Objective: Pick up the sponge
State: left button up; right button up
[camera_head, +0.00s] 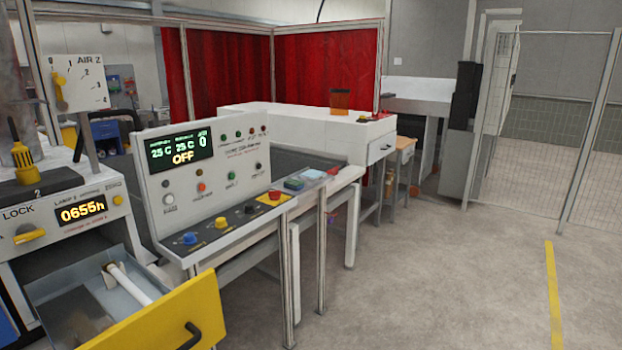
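A small teal-green block (294,184), which may be the sponge, lies at the right end of the control panel's ledge. It is too small to identify for sure. Neither of my grippers is in view.
The grey control panel (205,170) with knobs and a red emergency button (274,197) stands at centre left. An open drawer with a yellow front (170,318) juts out at lower left, holding a white roller (138,286). A white cabinet (300,127) stands behind. The floor at right is clear.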

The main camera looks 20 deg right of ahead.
aim_at(293, 184)
jog(key=i+l+z, duration=0.25)
jog(key=i+z, duration=0.2)
jog(key=i+l+z, duration=0.3)
jog(key=i, duration=0.4)
jog(key=i+l+z, duration=0.1)
jog(key=i+z, duration=0.15)
jog(key=i, duration=0.4)
